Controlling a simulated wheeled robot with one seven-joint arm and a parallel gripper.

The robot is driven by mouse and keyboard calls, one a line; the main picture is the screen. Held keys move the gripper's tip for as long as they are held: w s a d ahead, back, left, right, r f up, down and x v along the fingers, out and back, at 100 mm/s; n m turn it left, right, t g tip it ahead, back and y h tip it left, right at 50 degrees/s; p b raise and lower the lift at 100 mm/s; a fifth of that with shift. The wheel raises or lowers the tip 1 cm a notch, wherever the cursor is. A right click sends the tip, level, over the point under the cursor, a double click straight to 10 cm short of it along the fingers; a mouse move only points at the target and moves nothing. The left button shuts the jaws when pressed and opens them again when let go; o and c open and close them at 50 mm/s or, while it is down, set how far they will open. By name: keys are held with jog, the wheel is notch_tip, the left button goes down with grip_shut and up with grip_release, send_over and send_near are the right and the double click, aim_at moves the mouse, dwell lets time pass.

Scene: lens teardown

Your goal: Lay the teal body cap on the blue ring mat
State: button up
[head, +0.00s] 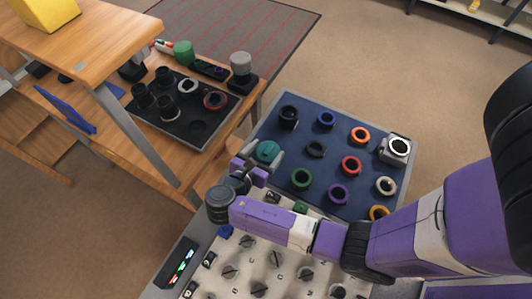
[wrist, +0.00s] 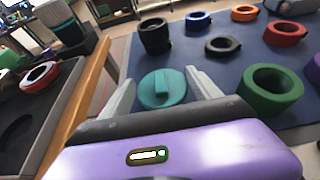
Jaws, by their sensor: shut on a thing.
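The teal body cap (head: 266,152) is a round disc with a raised bar across its top. My gripper (head: 262,160) is shut on it at the left edge of the blue ring mat (head: 326,170). In the wrist view the cap (wrist: 162,97) sits between the two pale fingers, its bar facing up. It looks about level. I cannot tell whether its underside touches the mat. The mat is dark blue and bears several coloured rings.
A green ring (head: 302,179) and a black ring (head: 316,148) lie right of the cap, and a black barrel (head: 288,117) stands beyond it. A wooden bench with a dark tray (head: 178,136) is to the left. Small parts fill a pale board (head: 244,262) in front.

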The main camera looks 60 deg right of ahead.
jog(key=shift+f, duration=0.65)
jog(key=shift+f, duration=0.15)
jog(key=o, duration=1.3)
jog(key=shift+r, duration=0.25)
jog(key=b+v, duration=0.1)
jog(key=v, duration=1.1)
jog(key=shift+a+f, duration=0.1)
